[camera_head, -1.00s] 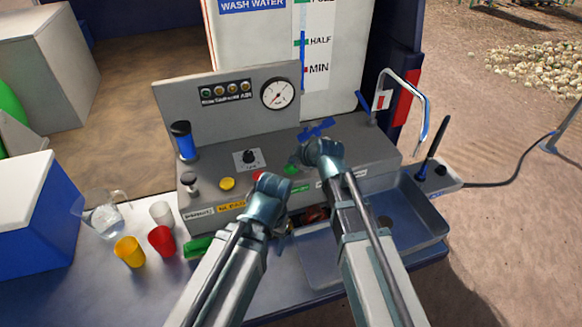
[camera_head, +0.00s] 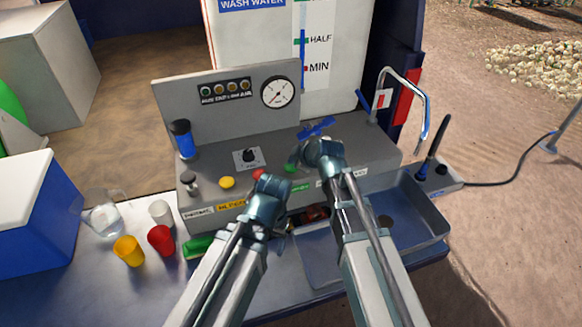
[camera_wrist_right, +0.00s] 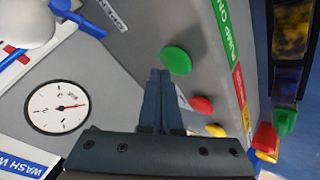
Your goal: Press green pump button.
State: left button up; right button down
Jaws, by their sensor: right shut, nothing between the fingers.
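The green pump button (camera_head: 290,168) is a round cap on top of the grey control panel (camera_head: 330,158). In the right wrist view the green button (camera_wrist_right: 176,60) sits by the green "PUMP ON" label (camera_wrist_right: 226,32). My right gripper (camera_head: 296,156) is shut and empty, with its fingertips close to the green button. In the right wrist view its shut fingertips (camera_wrist_right: 160,73) appear right beside the button's edge; I cannot tell whether they touch it. My left gripper (camera_head: 282,234) is low in front of the panel, its fingers mostly hidden behind its own wrist.
A red button (camera_head: 258,174) and a yellow button (camera_head: 227,183) are left of the green one. A blue valve handle (camera_head: 317,128) is just behind. A pressure gauge (camera_head: 278,92) is on the back plate. A sink (camera_head: 410,222) lies to the right, cups (camera_head: 129,251) to the left.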

jog(key=shift+f+b, duration=0.55)
jog(key=shift+f, duration=0.15)
dwell(0.7)
jog(key=shift+r, duration=0.15)
jog(key=shift+r+p, duration=0.9)
jog(key=shift+p, duration=0.1)
notch_tip(320, 180, up, 5)
jog(key=p, duration=0.5)
dwell(0.7)
